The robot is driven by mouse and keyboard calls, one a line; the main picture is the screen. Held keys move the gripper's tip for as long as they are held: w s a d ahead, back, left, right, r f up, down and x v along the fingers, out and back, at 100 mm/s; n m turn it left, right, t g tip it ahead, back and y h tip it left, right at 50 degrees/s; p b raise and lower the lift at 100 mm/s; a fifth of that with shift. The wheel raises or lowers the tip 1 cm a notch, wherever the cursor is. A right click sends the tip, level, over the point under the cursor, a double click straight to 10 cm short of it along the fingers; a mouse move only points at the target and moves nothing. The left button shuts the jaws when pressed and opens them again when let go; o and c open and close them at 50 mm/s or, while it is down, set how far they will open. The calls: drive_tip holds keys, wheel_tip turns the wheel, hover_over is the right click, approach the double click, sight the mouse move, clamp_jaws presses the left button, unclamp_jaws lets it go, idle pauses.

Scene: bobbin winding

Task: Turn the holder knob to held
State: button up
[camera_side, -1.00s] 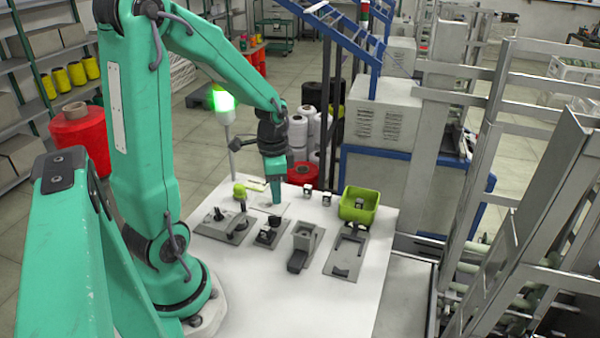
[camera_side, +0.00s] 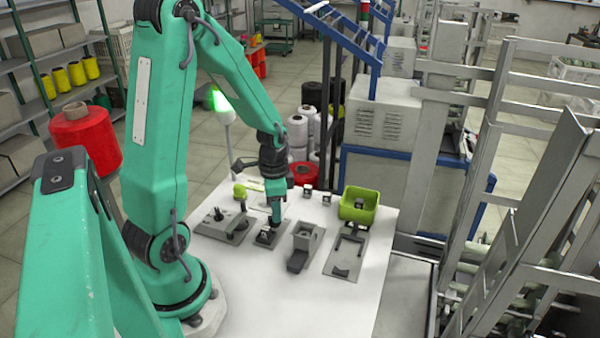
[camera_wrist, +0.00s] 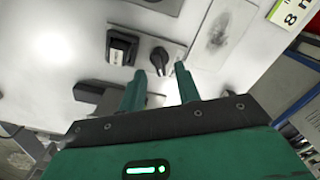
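The holder knob (camera_wrist: 160,57) is black and round with a short pointer, on a light plate in the wrist view. The holder (camera_wrist: 122,47) beside it is a dark block with a pale top. In the side view the holder (camera_side: 266,236) sits on a small dark plate, and its knob is hard to make out behind my fingers. My gripper (camera_side: 274,222) points down just above that plate. In the wrist view my gripper (camera_wrist: 160,69) is open, its two fingers apart with the knob showing between and just beyond the tips. I cannot tell whether they touch it.
On the white table (camera_side: 330,310), a plate with a lever (camera_side: 226,224) lies left of the holder. A grey block station (camera_side: 305,242) and a cradle plate (camera_side: 346,255) lie right. A green bin (camera_side: 358,206) stands at the back right. The table's front is clear.

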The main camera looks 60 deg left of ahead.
drive_tip(key=shift+f, duration=1.1)
drive_tip(key=shift+c, duration=0.2)
clamp_jaws()
